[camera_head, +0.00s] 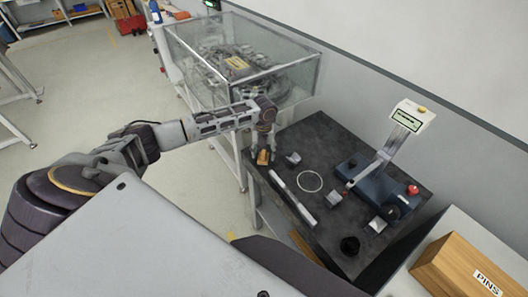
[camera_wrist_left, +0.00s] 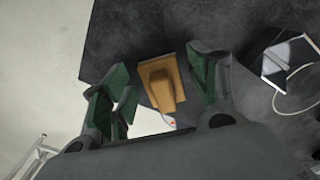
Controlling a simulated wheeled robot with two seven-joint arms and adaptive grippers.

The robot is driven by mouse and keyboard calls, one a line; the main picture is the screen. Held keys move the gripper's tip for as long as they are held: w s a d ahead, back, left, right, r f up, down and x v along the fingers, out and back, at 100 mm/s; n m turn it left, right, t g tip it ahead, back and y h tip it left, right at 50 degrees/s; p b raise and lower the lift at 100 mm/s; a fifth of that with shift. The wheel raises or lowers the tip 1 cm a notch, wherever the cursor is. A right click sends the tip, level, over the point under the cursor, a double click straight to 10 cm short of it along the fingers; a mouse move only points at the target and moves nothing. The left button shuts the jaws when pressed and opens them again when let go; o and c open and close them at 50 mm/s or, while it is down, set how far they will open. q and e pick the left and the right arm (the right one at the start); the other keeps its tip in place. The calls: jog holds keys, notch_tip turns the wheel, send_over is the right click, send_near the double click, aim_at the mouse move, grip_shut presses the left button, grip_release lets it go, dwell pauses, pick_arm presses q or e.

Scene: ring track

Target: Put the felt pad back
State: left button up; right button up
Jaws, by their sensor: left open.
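A tan piece with a raised block on a flat base, which looks like the felt pad (camera_head: 263,157), is at the near left corner of the dark table (camera_head: 325,140). My left gripper (camera_head: 264,148) is above it, pointing down. In the left wrist view the tan piece (camera_wrist_left: 163,85) lies between the spread green fingers of the left gripper (camera_wrist_left: 160,86), with gaps on both sides. The gripper is open; I see no contact with the piece. My right gripper is not in view.
A white ring outline (camera_head: 310,181) marks the table top. Near it are a white bar (camera_head: 293,198), small metal blocks (camera_head: 293,158) and a blue instrument (camera_head: 375,185) with a raised display. A glass-walled case (camera_head: 290,80) stands behind; a wooden PINS box (camera_head: 465,268) is front right.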

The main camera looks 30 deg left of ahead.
aim_at(264, 151)
pick_arm(q)
notch_tip(264, 151, up, 12)
jog(key=b, duration=0.1)
jog(key=shift+r, duration=0.15)
dwell(0.6)
